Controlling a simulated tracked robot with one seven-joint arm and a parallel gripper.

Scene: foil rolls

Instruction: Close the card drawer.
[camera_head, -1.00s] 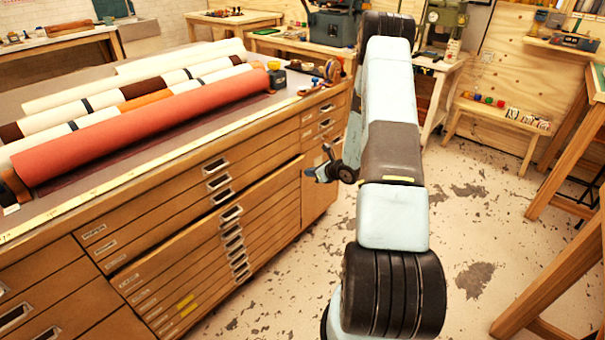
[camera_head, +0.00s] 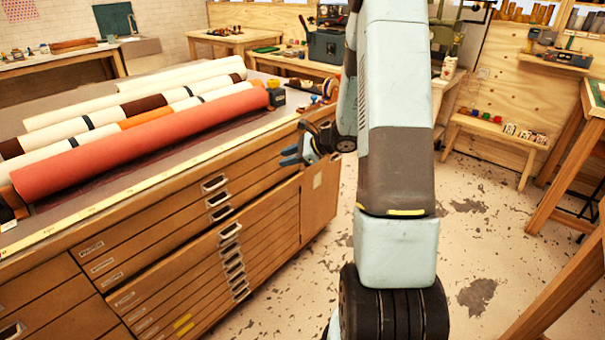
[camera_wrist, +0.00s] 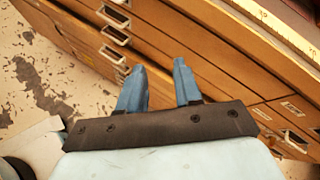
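The wooden cabinet (camera_head: 150,262) has a long front of shallow drawers with metal label handles. One drawer front (camera_head: 262,212) in the middle stands slightly proud, with a dark gap along its top edge. I cannot tell for certain which drawer is the card drawer. My gripper (camera_head: 292,156) is at the cabinet's front, near its right end and about level with the upper drawers. In the wrist view my gripper (camera_wrist: 160,72) has its two blue fingers apart with nothing held, pointing at the drawer fronts. Handles (camera_wrist: 116,34) show left of the fingers. I cannot tell if they touch.
Foil and paper rolls, including a red roll (camera_head: 140,150), lie on the cabinet top, with a tape measure (camera_head: 276,94) at their right end. The floor (camera_head: 480,235) right of the cabinet is open. A wooden bench (camera_head: 500,135) and a table leg (camera_head: 548,285) stand at right.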

